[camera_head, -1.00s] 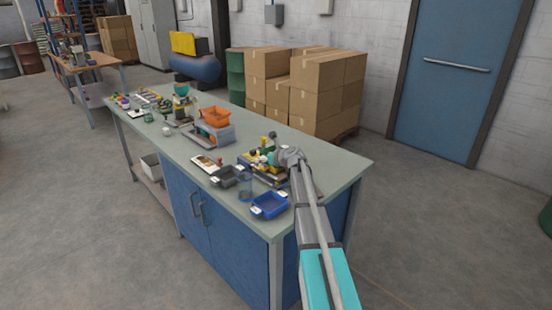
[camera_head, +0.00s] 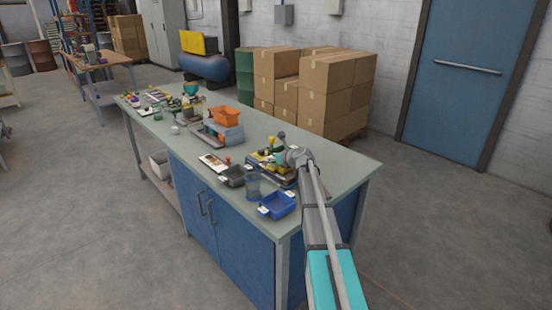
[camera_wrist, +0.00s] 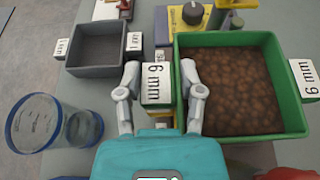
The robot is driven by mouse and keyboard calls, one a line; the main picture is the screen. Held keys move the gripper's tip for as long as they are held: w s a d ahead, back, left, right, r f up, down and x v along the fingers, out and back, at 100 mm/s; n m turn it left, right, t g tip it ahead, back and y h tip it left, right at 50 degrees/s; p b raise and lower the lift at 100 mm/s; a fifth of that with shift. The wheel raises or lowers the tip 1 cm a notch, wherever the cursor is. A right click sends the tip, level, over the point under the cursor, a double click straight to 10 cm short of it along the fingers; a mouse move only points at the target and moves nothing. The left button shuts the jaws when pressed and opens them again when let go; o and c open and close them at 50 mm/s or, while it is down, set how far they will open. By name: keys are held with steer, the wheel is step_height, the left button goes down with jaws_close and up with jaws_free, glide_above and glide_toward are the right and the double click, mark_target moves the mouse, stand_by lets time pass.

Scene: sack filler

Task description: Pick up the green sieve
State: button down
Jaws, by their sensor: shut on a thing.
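The green sieve (camera_wrist: 230,39) is a square tray with green walls, filled with brown granules, in the right half of the wrist view. Its left tab (camera_wrist: 157,84), a white block marked "6 mm", lies between the two fingers of my gripper (camera_wrist: 159,73). The fingers are shut on this tab from both sides. A second "6 mm" tab (camera_wrist: 305,78) sticks out on the sieve's right side. In the head view my gripper (camera_head: 292,158) is at the near right part of the workbench, and I cannot make out the sieve there.
A grey tray (camera_wrist: 96,45) with white tabs and a clear blue-rimmed jar (camera_wrist: 55,128) stand left of my gripper. A yellow and grey device (camera_wrist: 215,19) is just beyond the sieve. A blue bin (camera_head: 279,206) sits near the front edge of the workbench (camera_head: 340,165).

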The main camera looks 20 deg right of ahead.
step_height(320, 180, up, 10)
steer(key=p, duration=0.9)
steer(key=shift+p, duration=0.4)
steer(key=shift+d, duration=0.1)
stand_by(0.6)
